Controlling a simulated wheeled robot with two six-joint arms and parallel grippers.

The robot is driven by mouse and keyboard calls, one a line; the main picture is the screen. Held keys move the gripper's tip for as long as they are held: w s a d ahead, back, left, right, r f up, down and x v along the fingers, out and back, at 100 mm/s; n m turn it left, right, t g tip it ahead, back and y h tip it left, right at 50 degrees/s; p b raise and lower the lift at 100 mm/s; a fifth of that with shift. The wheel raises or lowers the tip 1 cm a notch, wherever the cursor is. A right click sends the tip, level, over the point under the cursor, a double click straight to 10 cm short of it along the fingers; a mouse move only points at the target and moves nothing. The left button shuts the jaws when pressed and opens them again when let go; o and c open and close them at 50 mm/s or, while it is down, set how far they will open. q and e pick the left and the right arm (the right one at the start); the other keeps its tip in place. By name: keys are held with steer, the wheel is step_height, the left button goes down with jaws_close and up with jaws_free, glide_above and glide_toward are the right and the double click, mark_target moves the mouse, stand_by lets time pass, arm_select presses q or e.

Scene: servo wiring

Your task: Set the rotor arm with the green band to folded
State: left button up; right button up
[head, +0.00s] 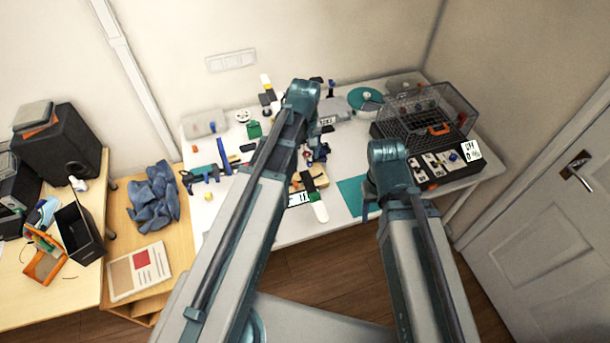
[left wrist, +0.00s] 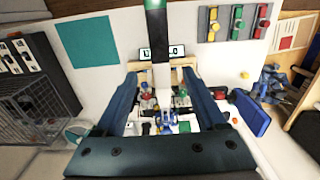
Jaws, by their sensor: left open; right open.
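The rotor arm with the green band (head: 318,208) sticks out toward the front edge of the table, white near its tip. In the left wrist view the arm runs as a dark strip from the middle up to its green band (left wrist: 154,4) at the top edge. My left gripper (left wrist: 160,92) is open, its two fingers either side of a cluttered centre with small coloured parts; I see nothing held. In the head view my left arm hides most of this centre. My right gripper (head: 369,204) is mostly hidden by its own arm, at the table's front right.
A small display (head: 298,199) and a wooden block (head: 313,180) stand close to the banded arm. A teal mat (head: 352,193) lies to its right. A wire cage (head: 430,110) and a black switch panel (head: 440,165) fill the table's right end. A blue cloth (head: 153,195) lies left.

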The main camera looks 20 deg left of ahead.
mark_target(305, 174)
arm_select(q)
step_height(305, 174, down, 8)
steer(key=b, duration=0.6)
steer(key=shift+r, duration=0.25)
steer(key=shift+r, duration=0.1)
jaws_close()
stand_by(0.8)
